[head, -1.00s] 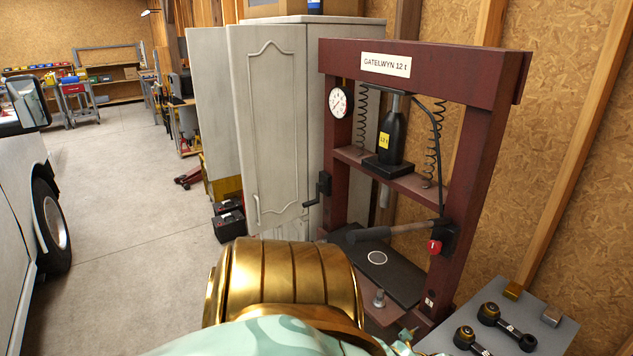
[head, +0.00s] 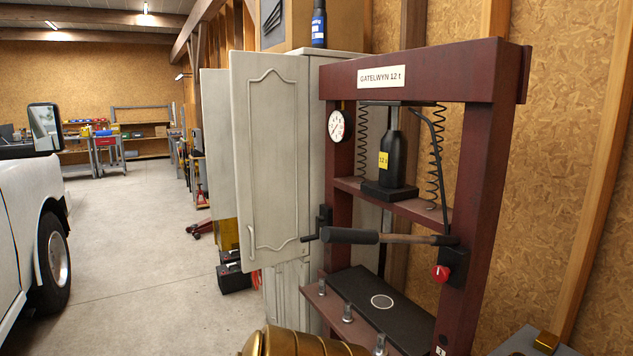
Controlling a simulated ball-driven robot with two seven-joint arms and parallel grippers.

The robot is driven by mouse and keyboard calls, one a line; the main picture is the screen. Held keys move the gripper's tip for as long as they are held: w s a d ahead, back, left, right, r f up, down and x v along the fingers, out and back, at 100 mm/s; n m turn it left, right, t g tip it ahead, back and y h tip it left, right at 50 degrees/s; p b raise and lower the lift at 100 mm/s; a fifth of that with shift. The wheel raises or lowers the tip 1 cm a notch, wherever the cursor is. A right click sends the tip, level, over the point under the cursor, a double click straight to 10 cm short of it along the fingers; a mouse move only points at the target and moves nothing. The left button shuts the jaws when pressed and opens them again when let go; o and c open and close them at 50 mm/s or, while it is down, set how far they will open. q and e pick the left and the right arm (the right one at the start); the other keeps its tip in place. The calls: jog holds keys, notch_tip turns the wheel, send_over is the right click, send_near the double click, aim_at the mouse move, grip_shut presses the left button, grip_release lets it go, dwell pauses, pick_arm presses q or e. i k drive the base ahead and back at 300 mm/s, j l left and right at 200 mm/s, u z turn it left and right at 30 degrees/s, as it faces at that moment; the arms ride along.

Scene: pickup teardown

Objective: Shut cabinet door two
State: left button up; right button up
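A pale grey cabinet (head: 318,130) stands behind the red press. Its near door (head: 272,150) has an arched raised panel and a small handle (head: 252,240) low on its left side. This door stands swung out from the cabinet. A second pale door (head: 215,130) also stands out, farther back and partly hidden behind the near one. I see no number on either, so I cannot tell which is door two. The inside of the cabinet is hidden.
The red press (head: 420,80) stands close on the right, its lever (head: 350,236) reaching left near the near door. Black boxes (head: 234,277) lie on the floor by the cabinet. A white truck (head: 30,220) is at left. The floor (head: 150,240) between is clear.

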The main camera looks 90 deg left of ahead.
aim_at(269, 92)
jog(key=i+u, duration=0.45)
jog(key=u, duration=0.25)
jog(key=i+l+u, duration=0.15)
jog(key=u, duration=0.2)
jog(key=i, duration=0.1)
